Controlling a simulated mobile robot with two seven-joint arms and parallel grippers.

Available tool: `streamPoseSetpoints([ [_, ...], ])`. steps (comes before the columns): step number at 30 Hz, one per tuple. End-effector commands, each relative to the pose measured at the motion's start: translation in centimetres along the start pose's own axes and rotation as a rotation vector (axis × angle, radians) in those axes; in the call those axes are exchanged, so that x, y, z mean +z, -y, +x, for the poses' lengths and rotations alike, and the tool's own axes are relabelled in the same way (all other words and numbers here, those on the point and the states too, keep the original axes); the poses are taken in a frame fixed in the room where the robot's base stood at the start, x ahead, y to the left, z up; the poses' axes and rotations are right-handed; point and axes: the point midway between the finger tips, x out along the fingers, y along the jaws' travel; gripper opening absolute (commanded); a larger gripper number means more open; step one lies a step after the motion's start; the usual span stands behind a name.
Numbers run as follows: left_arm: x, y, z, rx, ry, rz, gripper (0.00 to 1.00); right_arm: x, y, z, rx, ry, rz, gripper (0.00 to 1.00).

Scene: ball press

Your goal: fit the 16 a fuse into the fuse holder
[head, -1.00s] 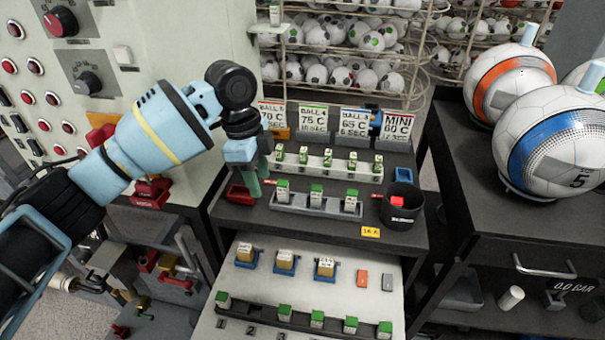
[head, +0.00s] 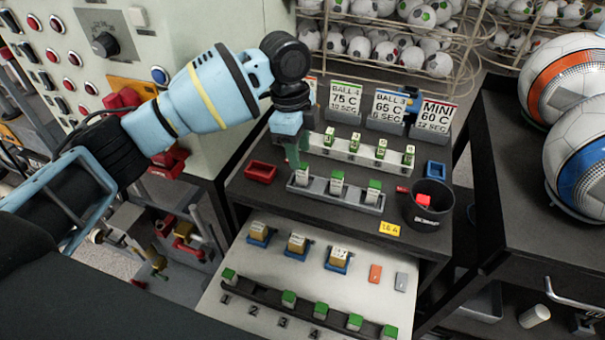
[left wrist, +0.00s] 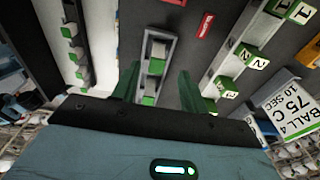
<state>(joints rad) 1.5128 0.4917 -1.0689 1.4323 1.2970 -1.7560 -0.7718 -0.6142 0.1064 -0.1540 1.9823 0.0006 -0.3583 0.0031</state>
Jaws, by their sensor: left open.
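My left gripper (head: 293,163) is open over the left end of a grey rack (head: 332,192) on the dark bench top. The rack holds white blocks with green tops; the leftmost block (head: 302,175) is close below the fingers. In the left wrist view the open fingers (left wrist: 158,74) straddle the line of this rack, with a green-topped block (left wrist: 156,58) between them; contact cannot be told. A yellow 16 A label (head: 389,229) is at the bench's front edge. Which piece is the 16 A fuse, and which the fuse holder, I cannot tell. My right gripper is not in view.
A white strip of numbered green blocks (head: 342,151) stands behind the rack. A black bin (head: 429,212) with a red item is to the right, a red tray (head: 261,172) to the left. Below are blue holders (head: 293,254) and a dark numbered strip (head: 262,297).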

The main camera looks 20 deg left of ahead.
Motion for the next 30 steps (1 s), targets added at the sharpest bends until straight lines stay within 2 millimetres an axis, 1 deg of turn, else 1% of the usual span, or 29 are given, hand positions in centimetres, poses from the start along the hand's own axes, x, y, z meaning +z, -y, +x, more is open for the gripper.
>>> streamPoseSetpoints([
  [2,0.0,0.0,0.0,-0.001,0.000,0.000,0.44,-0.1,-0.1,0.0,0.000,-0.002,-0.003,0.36],
  [4,0.0,-0.1,0.5,-0.001,0.000,0.000,0.44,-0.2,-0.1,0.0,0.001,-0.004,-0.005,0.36],
  [12,-0.2,-0.5,4.2,0.001,0.001,0.000,0.44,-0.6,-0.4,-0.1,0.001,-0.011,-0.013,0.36],
  [14,-0.2,-0.5,4.7,0.001,0.000,0.000,0.44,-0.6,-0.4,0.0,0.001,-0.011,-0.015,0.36],
  [17,-0.2,-0.5,5.1,0.000,0.000,0.000,0.44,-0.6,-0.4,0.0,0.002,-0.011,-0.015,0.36],
  [23,-0.2,-0.5,5.1,-0.001,0.000,0.001,0.44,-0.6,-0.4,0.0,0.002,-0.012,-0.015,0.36],
  [26,-0.2,-0.5,5.1,-0.001,0.000,0.001,0.32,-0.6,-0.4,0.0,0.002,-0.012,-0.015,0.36],
  [30,-0.2,-0.5,5.1,-0.001,0.000,0.001,0.14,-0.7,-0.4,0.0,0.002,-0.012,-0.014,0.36],
])
